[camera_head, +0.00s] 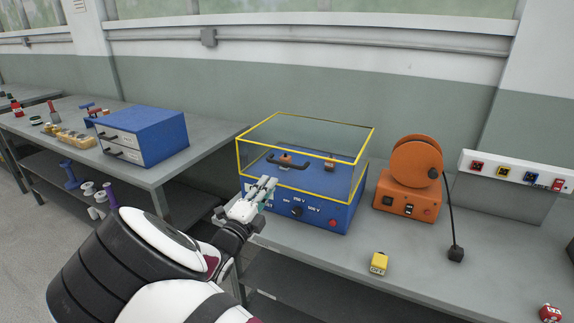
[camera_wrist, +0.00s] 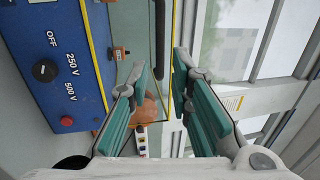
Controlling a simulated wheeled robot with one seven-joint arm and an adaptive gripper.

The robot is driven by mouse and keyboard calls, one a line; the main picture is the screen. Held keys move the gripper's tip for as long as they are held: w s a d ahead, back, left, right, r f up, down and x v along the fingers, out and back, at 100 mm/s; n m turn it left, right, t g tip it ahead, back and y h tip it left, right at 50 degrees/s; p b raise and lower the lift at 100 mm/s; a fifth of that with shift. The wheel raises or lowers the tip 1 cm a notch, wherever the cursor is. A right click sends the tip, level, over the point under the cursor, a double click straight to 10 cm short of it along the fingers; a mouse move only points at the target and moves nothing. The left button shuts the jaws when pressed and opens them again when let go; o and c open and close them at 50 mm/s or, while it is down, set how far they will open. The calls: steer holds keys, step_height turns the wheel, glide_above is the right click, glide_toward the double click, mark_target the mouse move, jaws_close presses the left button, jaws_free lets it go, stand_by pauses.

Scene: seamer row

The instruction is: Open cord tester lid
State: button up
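The cord tester (camera_head: 335,217) is a blue box on the bench with a clear, yellow-edged lid (camera_head: 318,142) on top. The lid looks shut. A black bar handle (camera_head: 288,164) crosses the lid's front. My gripper (camera_head: 268,183) is in front of the tester's left part, close to the handle's left end. In the wrist view my gripper (camera_wrist: 160,66) is open, with its green-padded fingers apart and nothing held. The black handle (camera_wrist: 160,38) shows beyond the gap between the fingertips; I cannot tell if they touch it. The blue front panel (camera_wrist: 60,60) fills the left side.
An orange reel machine (camera_head: 412,175) stands right of the tester, its cord ending in a black plug (camera_head: 456,254). A yellow block (camera_head: 379,263) lies in front. A blue drawer cabinet (camera_head: 145,135) stands on the left bench.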

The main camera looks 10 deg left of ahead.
mark_target(284, 165)
steer(key=x, duration=1.1)
jaws_close()
